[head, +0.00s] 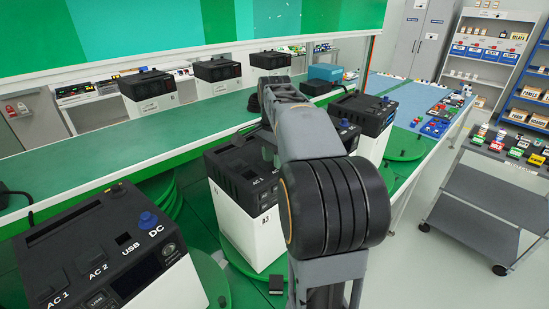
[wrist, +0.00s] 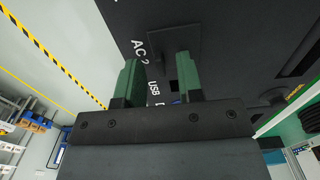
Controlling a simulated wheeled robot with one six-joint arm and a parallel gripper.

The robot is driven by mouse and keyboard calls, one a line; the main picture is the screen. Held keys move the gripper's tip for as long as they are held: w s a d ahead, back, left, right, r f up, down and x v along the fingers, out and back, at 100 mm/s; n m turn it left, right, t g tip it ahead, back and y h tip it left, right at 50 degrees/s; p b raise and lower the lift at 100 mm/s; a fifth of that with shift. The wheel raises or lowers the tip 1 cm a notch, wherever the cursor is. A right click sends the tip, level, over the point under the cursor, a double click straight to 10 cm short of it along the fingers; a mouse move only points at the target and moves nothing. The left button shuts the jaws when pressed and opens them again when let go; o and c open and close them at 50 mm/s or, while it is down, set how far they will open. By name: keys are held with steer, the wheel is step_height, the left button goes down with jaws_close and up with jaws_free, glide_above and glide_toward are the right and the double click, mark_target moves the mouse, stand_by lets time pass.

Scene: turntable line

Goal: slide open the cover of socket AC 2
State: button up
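In the wrist view the black top panel (wrist: 235,45) of a power unit fills the upper part, with the white label "AC 2" and "USB" beside it. The AC 2 cover (wrist: 172,40) is a dark square plate next to that label. In the head view my arm reaches over the middle white-and-black unit (head: 255,235) and hides my gripper and the cover.
Another unit (head: 95,260) stands at the front left, and one (head: 370,115) behind my arm to the right, on green turntables. A long green bench (head: 130,135) runs behind with more units. A grey cart (head: 485,205) stands at right; floor between is clear.

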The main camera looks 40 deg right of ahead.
steer(key=shift+f, duration=0.15)
jaws_close()
stand_by(0.5)
